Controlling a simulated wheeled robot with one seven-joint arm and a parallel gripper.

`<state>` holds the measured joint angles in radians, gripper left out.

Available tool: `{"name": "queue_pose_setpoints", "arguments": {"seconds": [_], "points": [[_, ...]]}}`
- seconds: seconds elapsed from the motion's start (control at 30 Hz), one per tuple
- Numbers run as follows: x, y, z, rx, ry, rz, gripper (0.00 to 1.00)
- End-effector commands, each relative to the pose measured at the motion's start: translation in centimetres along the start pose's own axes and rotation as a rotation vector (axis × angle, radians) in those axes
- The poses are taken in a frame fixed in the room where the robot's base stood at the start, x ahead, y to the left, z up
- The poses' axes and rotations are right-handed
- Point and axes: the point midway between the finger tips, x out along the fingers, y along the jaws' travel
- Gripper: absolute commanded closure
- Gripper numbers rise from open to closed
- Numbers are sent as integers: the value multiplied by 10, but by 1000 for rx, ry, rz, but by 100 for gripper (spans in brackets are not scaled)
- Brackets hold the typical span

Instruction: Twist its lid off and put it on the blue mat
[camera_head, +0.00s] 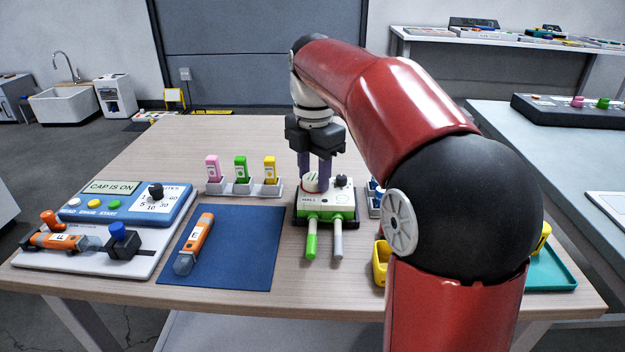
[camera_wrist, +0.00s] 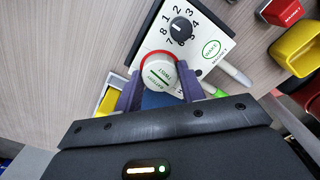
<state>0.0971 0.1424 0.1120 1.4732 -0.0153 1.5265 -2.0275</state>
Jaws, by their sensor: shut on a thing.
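A white and green device (camera_head: 338,202) stands on a dark base at the middle of the table. On its top left is a round white lid (camera_head: 310,184), which in the wrist view (camera_wrist: 160,74) reads "BATTERY" and "TWIST", with a red ring at its edge. My gripper (camera_head: 314,176) points down over the device, its purple fingers shut on the lid. In the wrist view the fingers (camera_wrist: 160,84) are on either side of it. I cannot tell whether the lid has turned. The blue mat (camera_head: 250,258) lies left of the device.
An orange device marked E (camera_head: 196,243) lies on the mat's left side; its right part is bare. Pink, green and yellow modules stand in holders (camera_head: 243,187) behind the mat. A blue panel (camera_head: 128,204) is at left. A yellow bin (camera_head: 381,262) is at right.

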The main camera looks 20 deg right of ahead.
Motion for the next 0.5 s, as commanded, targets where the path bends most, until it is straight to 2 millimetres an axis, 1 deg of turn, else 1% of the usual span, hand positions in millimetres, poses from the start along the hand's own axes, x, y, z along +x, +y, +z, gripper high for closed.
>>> {"name": "queue_pose_setpoints", "arguments": {"seconds": [0.2,0.5], "points": [[0,0,0,-57,0,0,74],[0,0,0,-56,0,0,74]]}}
